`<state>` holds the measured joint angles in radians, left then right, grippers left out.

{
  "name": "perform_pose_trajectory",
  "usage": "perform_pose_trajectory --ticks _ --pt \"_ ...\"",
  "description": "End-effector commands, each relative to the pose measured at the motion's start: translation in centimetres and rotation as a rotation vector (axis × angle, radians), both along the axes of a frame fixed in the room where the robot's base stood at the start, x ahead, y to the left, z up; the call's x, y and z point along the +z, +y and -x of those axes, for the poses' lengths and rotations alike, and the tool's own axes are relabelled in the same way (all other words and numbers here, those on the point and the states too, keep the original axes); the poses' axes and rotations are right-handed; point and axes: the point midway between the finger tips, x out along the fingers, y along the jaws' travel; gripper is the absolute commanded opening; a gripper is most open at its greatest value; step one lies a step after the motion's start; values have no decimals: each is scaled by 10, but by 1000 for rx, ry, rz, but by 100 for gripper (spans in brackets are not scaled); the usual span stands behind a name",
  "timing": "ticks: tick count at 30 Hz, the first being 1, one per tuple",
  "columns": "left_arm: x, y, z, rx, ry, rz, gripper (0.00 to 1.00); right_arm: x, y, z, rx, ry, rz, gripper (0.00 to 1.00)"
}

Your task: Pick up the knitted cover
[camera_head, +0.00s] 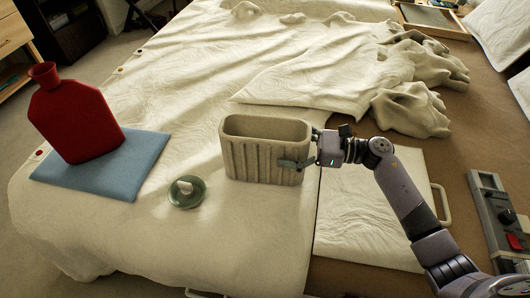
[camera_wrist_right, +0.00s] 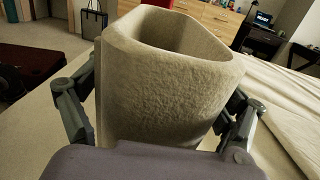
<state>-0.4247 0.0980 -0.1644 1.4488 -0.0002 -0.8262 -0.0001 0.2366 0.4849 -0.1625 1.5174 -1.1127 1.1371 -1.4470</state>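The knitted cover (camera_head: 262,157) is a beige, ribbed, open-topped sleeve. It stands upright on the pale bedspread in the middle of the head view. It fills the middle of the right wrist view (camera_wrist_right: 170,85), with its opening at the top. My right gripper (camera_head: 303,148) is at the cover's right end, one finger along the front face and the other at the back. In the wrist view its fingers (camera_wrist_right: 160,105) flank the cover closely; I cannot tell whether both press on it. My left gripper is not in view.
A red bottle (camera_head: 76,118) stands on a blue pad (camera_head: 140,163) at the left. A green round piece with a white knob (camera_head: 187,192) lies left of the cover. Rumpled cloth (camera_head: 415,105) lies behind. A grey panel with knobs (camera_head: 490,215) is at the right.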

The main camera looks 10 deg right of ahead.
Motion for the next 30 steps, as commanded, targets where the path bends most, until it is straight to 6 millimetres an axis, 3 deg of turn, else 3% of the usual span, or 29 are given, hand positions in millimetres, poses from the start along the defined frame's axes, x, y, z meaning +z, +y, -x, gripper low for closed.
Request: perform_pose_trajectory --ticks 14,23,26,30 --pt "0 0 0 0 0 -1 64 0 0 0 0 0 0 50" --pt "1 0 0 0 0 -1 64 3 0 0 0 -2 -2 48" --pt "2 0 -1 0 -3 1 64 12 0 0 0 -5 1 47" --pt "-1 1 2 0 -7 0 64 38 0 0 1 -8 2 46"
